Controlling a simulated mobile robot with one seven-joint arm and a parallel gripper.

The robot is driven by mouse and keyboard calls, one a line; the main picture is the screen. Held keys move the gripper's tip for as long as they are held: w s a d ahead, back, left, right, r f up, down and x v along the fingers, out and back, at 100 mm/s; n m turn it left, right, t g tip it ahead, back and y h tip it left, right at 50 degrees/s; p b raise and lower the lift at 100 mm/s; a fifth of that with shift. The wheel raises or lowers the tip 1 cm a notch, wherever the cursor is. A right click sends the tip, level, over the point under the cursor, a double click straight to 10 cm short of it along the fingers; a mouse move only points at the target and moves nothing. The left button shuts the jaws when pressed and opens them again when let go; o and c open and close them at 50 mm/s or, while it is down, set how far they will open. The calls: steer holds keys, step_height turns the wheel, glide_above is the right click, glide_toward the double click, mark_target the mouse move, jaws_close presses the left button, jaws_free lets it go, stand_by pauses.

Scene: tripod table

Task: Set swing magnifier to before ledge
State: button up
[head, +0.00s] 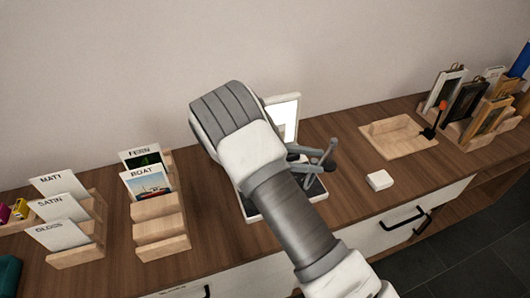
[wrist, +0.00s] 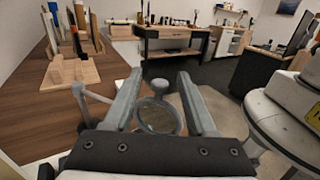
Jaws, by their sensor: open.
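The swing magnifier shows in the wrist view as a round lens in a grey ring (wrist: 158,117) with a small knob (wrist: 160,85) beyond it. My gripper (wrist: 160,80) is open, with one finger on each side of the lens and knob; I cannot tell whether either finger touches them. In the head view my gripper (head: 318,156) is seen partly behind my arm, over a white-edged stand with a dark base (head: 316,188). A white upright panel (head: 286,112) rises behind. My arm hides most of the stand, and I cannot make out the ledge.
Wooden card racks (head: 160,225) stand left on the wooden counter (head: 345,205). A small white block (head: 379,180) and a wooden tray (head: 400,141) lie right, with a frame rack (head: 490,122) beyond. Counter is clear between the stand and white block.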

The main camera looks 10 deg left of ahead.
steer(key=w+a, duration=0.1)
steer(key=a, duration=1.2)
steer(key=shift+a, duration=0.35)
